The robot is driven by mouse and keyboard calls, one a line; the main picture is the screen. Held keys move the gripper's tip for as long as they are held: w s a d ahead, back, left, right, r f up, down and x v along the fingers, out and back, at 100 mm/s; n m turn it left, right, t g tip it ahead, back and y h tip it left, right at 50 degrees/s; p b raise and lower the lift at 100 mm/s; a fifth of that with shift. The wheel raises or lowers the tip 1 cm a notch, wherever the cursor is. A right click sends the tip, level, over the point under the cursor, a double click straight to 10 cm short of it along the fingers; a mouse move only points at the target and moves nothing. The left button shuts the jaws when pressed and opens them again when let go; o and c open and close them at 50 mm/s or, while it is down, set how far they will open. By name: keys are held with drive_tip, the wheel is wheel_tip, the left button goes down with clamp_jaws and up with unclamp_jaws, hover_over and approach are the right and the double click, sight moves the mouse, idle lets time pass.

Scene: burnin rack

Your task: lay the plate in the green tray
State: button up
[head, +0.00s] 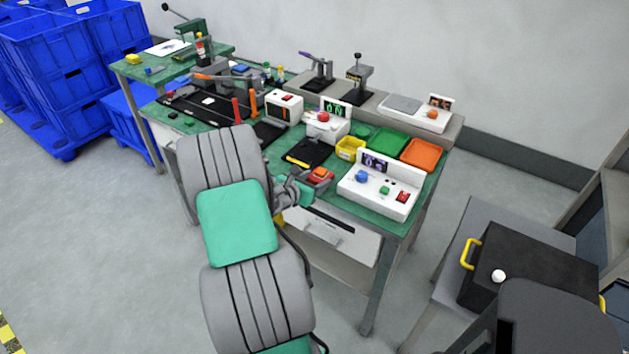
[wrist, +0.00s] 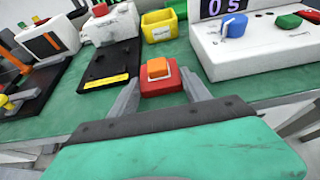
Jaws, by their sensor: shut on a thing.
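My gripper (wrist: 160,88) is at the front edge of the green bench, its fingers on either side of a small red block with an orange top (wrist: 158,75). The fingers close on its sides; in the head view this block (head: 320,174) shows just right of my gripper (head: 305,184). I cannot tell whether it touches the bench. The green tray (head: 387,142) lies flat towards the back right and looks empty. A flat black plate-like piece with a yellow strip (head: 308,153) lies left of the block; it also shows in the wrist view (wrist: 108,58). I cannot tell which piece is the plate.
A yellow bin (head: 350,149) stands between the block and the green tray. An orange tray (head: 422,153) lies right of the green one. A white control box with a display (head: 382,188) stands at the front right. White boxes and tools crowd the left.

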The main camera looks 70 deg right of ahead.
drive_tip(key=shift+r, duration=0.1)
drive_tip(key=o, duration=1.3)
drive_tip(key=shift+o, duration=0.2)
